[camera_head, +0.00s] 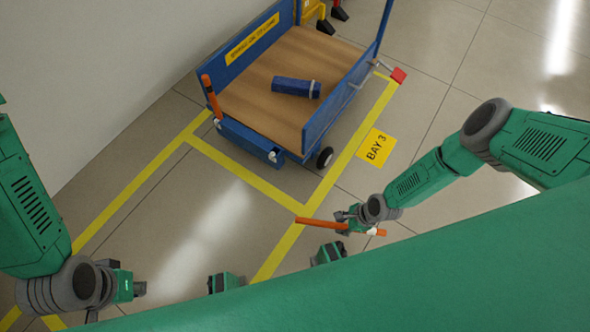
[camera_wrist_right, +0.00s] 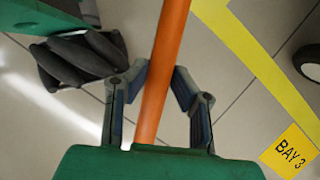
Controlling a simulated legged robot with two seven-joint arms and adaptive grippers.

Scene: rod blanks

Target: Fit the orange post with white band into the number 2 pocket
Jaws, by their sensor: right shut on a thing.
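The orange post (camera_head: 320,223) is in my right gripper (camera_head: 350,218), held clear of the cart and roughly level in the head view. Its white band (camera_head: 372,231) is near its right end. In the right wrist view, the orange post (camera_wrist_right: 163,75) runs between the two fingers of my right gripper (camera_wrist_right: 158,80), which are closed on it. My left gripper (camera_head: 128,290) is low at the left, far from the post; its jaw opening is unclear. I cannot make out a pocket marked 2.
A blue cart (camera_head: 330,105) with a wooden deck (camera_head: 245,95) stands ahead. A dark blue post (camera_head: 292,86) lies on the deck. Another orange post (camera_head: 211,97) stands at the cart's left corner. A yellow BAY 3 sign (camera_head: 376,147) and yellow lines mark the open floor.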

